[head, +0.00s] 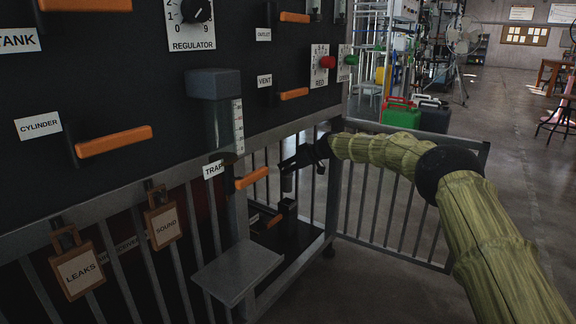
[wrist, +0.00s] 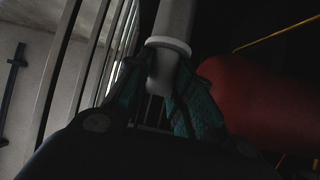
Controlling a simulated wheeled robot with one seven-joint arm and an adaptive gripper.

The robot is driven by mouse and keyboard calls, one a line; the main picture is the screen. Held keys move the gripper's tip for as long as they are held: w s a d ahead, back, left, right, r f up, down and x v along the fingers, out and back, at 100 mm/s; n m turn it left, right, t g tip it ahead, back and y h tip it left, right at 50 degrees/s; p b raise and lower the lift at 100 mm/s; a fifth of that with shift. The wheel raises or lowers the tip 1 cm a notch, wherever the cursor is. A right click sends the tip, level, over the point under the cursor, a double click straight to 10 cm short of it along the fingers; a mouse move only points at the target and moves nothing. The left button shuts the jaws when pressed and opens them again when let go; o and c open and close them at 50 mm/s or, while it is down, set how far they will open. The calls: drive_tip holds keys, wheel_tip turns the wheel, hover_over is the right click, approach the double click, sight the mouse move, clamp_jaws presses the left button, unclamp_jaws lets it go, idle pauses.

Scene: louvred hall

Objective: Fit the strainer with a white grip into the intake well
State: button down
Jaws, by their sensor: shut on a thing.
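In the wrist view my gripper (wrist: 160,98) has its two teal fingers closed on the pale grip (wrist: 162,72) of a strainer. A white collar and a grey cylindrical part extend from the grip toward the top of the picture. In the head view my gripper (head: 288,178) is a dark shape pointing down, just inside the metal railing. The strainer cannot be made out there against the dark. Below the gripper stands a short black post-like fitting (head: 288,207) on a dark base. I cannot tell whether it is the intake well; no intake label is readable.
Grey railing (head: 350,238) runs below the panel and turns right. Orange handles, including one by the TRAP label (head: 252,178), stick out. A grey shelf (head: 238,270) juts out in front. A red rounded body (wrist: 262,105) lies close right in the wrist view.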

sight(291, 186)
drive_tip(key=shift+f, duration=1.55)
drive_tip(key=shift+p, duration=0.55)
drive_tip(key=shift+r+p, duration=0.1)
drive_tip(key=shift+p, duration=0.2)
drive_tip(key=shift+f+b, duration=0.35)
drive_tip(key=shift+f, duration=0.8)
drive_tip(key=shift+f, duration=0.35)
drive_tip(key=shift+f+b, duration=0.65)
drive_tip(key=shift+f, duration=1)
drive_tip(key=c, duration=1.2)
unclamp_jaws()
